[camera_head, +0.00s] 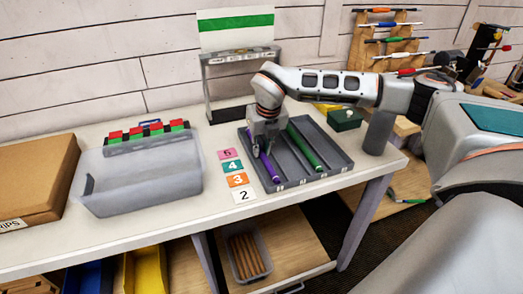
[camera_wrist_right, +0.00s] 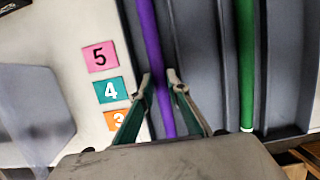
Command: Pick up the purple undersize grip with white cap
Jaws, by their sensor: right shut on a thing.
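The purple grip (camera_head: 270,167) lies lengthwise in the left channel of the grey divided tray (camera_head: 318,178) in the head view. It also shows as a long purple rod (camera_wrist_right: 167,112) in the right wrist view. My right gripper (camera_head: 264,148) reaches down over the tray and is shut on the purple grip, one finger on each side of it. In the right wrist view the fingertips (camera_wrist_right: 160,80) are at the rod. I cannot make out a white cap on it. My left gripper is not in view.
A green grip (camera_head: 304,146) lies in another channel of the tray. Numbered cards (camera_head: 234,166) lie left of the tray, beside a clear bin (camera_head: 138,183). A grey stand (camera_head: 208,92) is behind; a small green box (camera_head: 345,118) is at the back right.

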